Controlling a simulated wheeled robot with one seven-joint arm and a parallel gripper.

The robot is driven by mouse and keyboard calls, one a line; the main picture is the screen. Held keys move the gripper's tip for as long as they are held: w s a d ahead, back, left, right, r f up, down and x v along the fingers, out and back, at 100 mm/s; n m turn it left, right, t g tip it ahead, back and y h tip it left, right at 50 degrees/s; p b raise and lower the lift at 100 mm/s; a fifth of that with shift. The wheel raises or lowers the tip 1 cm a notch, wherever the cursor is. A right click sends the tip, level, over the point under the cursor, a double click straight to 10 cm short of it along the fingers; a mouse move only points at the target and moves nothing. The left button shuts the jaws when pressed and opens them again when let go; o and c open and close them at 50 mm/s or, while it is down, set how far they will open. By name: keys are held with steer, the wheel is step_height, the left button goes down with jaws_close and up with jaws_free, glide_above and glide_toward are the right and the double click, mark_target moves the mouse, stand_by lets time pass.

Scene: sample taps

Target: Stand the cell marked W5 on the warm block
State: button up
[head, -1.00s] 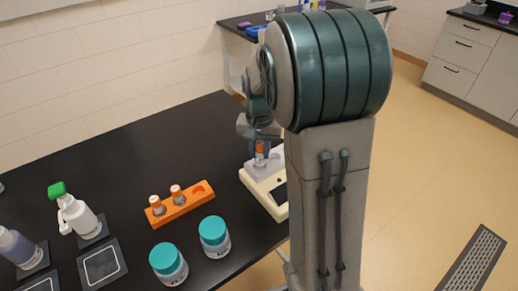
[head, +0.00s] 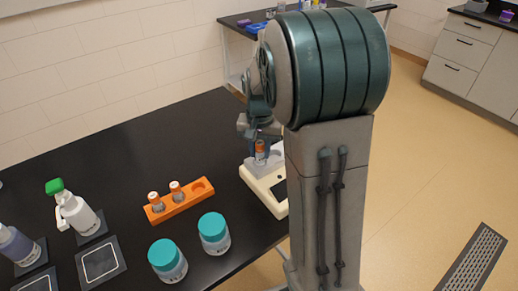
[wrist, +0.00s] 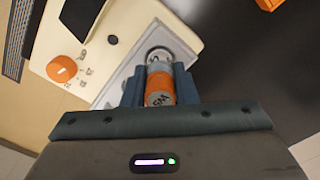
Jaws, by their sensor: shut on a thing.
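My gripper (wrist: 159,84) is shut on a cell with an orange cap (wrist: 160,88). Its cap mark is upside down in the wrist view and looks like W5. In the head view the held cell (head: 260,148) is upright over the grey warm block (head: 276,153) on the cream device. The wrist view shows the grey block (wrist: 116,88) and a round ring (wrist: 158,56) just past the cell. I cannot tell whether the cell's base touches the block.
An orange rack (head: 185,206) holds two orange-capped cells (head: 154,198) and has one empty place. Two teal-lidded jars (head: 213,230) stand in front of it. A green-topped white bottle (head: 76,213) is at the left. The cream device (head: 262,187) has a dark screen and an orange knob (wrist: 61,69).

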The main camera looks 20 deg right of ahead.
steer(key=shift+f, duration=0.1)
steer(key=shift+f+b, duration=0.55)
steer(key=shift+f, duration=0.15)
steer(key=o, duration=1.5)
steer(key=shift+r, duration=0.2)
steer(key=shift+r+p, duration=2.75)
steer(key=shift+r, duration=0.6)
